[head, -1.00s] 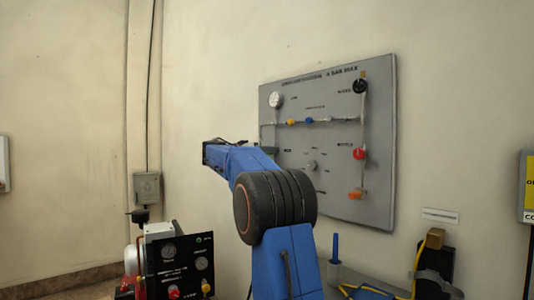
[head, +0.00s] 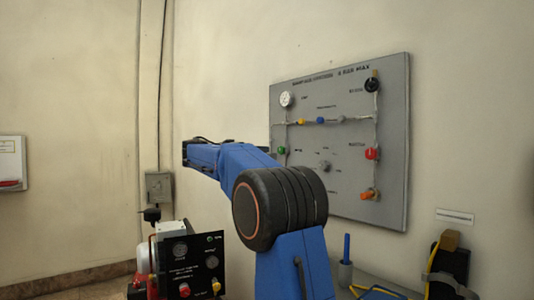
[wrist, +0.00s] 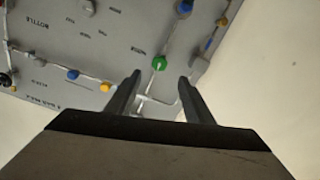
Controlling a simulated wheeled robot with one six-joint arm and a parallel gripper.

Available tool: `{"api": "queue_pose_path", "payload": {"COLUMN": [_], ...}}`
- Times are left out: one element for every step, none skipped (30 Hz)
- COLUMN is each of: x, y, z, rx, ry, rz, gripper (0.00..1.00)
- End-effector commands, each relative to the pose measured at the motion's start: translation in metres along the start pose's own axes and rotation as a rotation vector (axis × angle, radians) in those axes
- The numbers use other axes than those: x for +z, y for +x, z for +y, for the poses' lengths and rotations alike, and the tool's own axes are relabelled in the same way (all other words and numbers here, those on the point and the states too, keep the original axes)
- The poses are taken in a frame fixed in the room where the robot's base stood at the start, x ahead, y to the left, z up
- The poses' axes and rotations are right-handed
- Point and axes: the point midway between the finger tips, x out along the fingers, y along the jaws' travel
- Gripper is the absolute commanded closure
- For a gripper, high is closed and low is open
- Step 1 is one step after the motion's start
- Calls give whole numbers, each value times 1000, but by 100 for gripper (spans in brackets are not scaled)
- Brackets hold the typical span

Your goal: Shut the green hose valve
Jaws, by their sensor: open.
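The green hose valve is a small round knob (wrist: 159,63) on a pipe of the grey wall panel. In the wrist view it lies just beyond and between my two fingertips. My gripper (wrist: 160,80) is open and empty, with a finger on each side of the pipe line below the knob. Whether the fingers touch anything cannot be told. In the head view the green knob (head: 281,150) shows at the panel's left side, just right of my blue arm. My gripper is mostly hidden behind the arm there.
A black control box (head: 190,265) stands below left.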

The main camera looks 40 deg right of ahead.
Motion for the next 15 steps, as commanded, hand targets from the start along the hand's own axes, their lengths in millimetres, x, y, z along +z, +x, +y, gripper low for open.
{"api": "queue_pose_path", "payload": {"x": [0,0,0,0,0,0,0,0,0,0,0,0,0,0,0], "y": [-12,-17,-24,-29,-34,-39,-42,-46,-50,-52,-54,-56,-58,-59,-59], "z": [-1,-1,-1,-1,-1,-1,-1,-1,-1,-1,-1,0,0,0,0], "rx": [-3,-4,-2,-2,-3,-3,-2,-1,-2,-2,-2,-1,-1,0,0], "ry": [0,0,0,0,0,0,0,0,0,0,0,0,0,0,0], "rz": [1,1,0,0,1,0,0,0,0,0,0,0,0,0,-1], "gripper": [52,52,52,52,52,52,52,52,52,52,52,52,52,52,52]}}
